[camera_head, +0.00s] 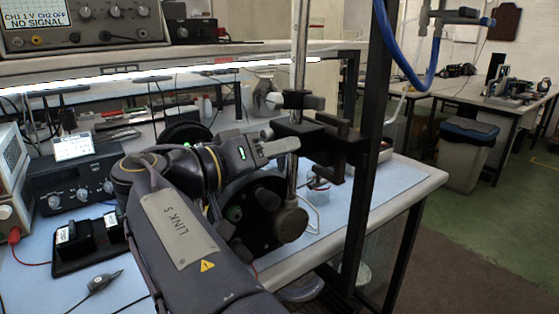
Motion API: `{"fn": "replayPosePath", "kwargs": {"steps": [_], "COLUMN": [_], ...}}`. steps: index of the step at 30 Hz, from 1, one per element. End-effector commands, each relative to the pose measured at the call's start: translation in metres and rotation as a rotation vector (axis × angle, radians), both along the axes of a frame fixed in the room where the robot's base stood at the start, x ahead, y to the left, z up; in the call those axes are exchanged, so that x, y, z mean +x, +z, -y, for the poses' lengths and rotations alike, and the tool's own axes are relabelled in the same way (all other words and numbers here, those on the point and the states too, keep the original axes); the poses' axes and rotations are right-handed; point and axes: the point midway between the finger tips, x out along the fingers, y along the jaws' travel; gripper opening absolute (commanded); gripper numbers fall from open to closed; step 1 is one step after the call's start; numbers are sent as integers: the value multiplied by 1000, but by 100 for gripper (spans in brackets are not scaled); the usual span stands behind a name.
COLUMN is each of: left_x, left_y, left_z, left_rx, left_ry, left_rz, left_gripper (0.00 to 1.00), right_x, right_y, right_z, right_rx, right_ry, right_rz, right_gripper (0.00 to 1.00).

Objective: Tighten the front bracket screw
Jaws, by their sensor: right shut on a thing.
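My right arm comes up from the bottom, and its grey right gripper (284,148) is at the dark bracket (335,143) clamped on the upright metal rod (298,60). The fingers look closed at the bracket's near left side, on what appears to be the front bracket screw. The screw itself is hidden by the fingers, so its turn and seating cannot be told. A black round cylinder end (245,232) with knobs sits just below the gripper, partly behind my arm. My left gripper is not in view.
A dark upright post (371,120) with a blue hose (402,68) stands close right of the bracket. A smaller clamp (300,101) sits higher on the rod. Instruments (75,180) crowd the left bench. The blue mat (395,180) is bare at right.

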Motion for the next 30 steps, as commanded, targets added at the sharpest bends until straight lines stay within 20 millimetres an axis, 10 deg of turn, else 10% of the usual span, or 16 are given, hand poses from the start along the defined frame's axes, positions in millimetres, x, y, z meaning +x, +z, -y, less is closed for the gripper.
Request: {"fn": "replayPosePath", "kwargs": {"steps": [19, 20, 24, 30], "left_x": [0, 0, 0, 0], "left_y": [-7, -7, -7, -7], "left_z": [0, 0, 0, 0], "left_rx": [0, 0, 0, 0], "left_ry": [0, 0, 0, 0], "left_rz": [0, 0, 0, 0], "left_gripper": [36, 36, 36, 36], "right_x": [-1, -1, -1, 0], "right_y": [-2, -2, -2, -1], "right_z": [-5, -5, -4, -2], "right_rx": [32, 32, 31, 31], "right_ry": [8, 8, 6, 3], "right_rz": [39, 39, 40, 42], "right_gripper": [0, 23, 42, 44]}}
